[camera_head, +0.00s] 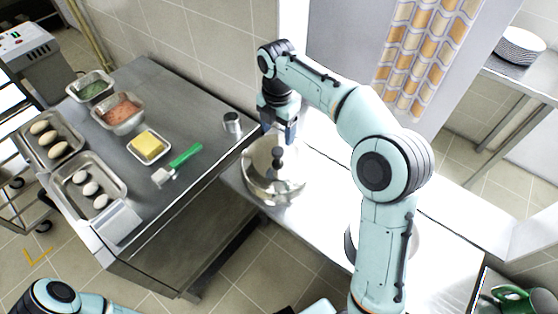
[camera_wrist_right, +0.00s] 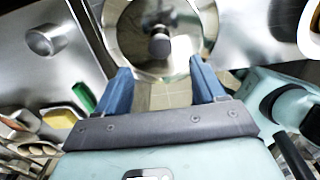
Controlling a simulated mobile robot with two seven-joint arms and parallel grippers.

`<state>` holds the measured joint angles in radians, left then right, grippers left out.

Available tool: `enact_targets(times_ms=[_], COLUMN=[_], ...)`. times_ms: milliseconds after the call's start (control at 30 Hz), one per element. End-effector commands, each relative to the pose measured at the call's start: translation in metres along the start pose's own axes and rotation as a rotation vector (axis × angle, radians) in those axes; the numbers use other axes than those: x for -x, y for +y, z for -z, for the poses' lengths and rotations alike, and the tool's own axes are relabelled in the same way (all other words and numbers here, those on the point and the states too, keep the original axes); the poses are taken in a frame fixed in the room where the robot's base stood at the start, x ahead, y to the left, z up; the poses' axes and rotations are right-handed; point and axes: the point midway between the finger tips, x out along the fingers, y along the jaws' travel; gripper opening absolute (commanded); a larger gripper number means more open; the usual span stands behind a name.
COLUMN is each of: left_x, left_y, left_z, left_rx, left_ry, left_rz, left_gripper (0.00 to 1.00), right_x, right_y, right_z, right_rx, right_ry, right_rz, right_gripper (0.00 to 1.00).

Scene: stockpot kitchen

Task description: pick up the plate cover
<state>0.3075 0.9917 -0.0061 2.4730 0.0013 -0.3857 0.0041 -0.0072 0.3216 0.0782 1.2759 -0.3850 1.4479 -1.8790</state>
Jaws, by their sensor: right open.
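The plate cover (camera_head: 272,190) is a shiny metal dome with a dark knob (camera_head: 277,158) on top. It rests on the metal counter near the middle of the head view. In the right wrist view the cover (camera_wrist_right: 128,38) is at the top, with its knob (camera_wrist_right: 160,44) roughly in line with the gap between my fingers. My right gripper (camera_head: 283,131) is over the far side of the cover.
A steel table on the left holds trays of food, a yellow block in a tray (camera_head: 148,147), a green-handled brush (camera_head: 180,163) and a metal cup (camera_head: 232,122). Plates (camera_head: 519,46) are stacked on the right shelf. A green pan-like item (camera_head: 515,298) is at lower right.

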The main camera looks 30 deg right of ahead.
Motion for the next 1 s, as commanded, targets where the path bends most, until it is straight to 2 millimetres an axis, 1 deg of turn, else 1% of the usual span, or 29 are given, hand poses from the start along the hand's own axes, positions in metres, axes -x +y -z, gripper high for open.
enact_targets(times_ms=[33, 100, 200, 367, 467, 600, 700, 800, 967, 1000], left_x=[-0.007, -0.01, -0.012, -0.014, -0.017, -0.021, -0.022, -0.023, -0.022, -0.022], left_y=[-0.004, -0.005, -0.006, -0.007, -0.009, -0.011, -0.011, -0.012, -0.011, -0.011], left_z=[-0.004, -0.005, -0.006, -0.007, -0.008, -0.01, -0.011, -0.011, -0.011, -0.011], left_rx=[0.002, 0.003, 0.003, 0.003, 0.004, 0.005, 0.005, 0.005, 0.005, 0.005], left_ry=[-0.005, -0.007, -0.009, -0.01, -0.012, -0.015, -0.016, -0.016, -0.016, -0.016], left_rz=[0.002, 0.003, 0.003, 0.003, 0.004, 0.005, 0.005, 0.005, 0.005, 0.005], left_gripper=[0.43, 0.43, 0.43, 0.43, 0.43, 0.43, 0.43, 0.43, 0.43, 0.43], right_x=[-0.015, -0.027, -0.038, -0.047, -0.059, -0.082, -0.092, -0.095, -0.095, -0.095], right_y=[-0.002, -0.002, -0.001, 0.0, 0.0, 0.0, 0.0, 0.001, 0.001, 0.001], right_z=[0.0, 0.0, 0.0, 0.0, 0.001, 0.002, 0.001, 0.001, 0.001, 0.001], right_rx=[-0.001, -0.002, -0.002, -0.002, -0.002, -0.002, -0.002, -0.002, -0.002, -0.002], right_ry=[0.002, 0.001, 0.001, 0.001, 0.002, 0.001, 0.001, 0.0, 0.0, 0.0], right_rz=[0.005, 0.004, 0.002, 0.001, 0.003, 0.002, 0.001, 0.0, -0.001, -0.001], right_gripper=[0.7, 0.7, 0.7, 0.7, 0.7, 0.7, 0.7, 0.7, 0.7, 0.66])
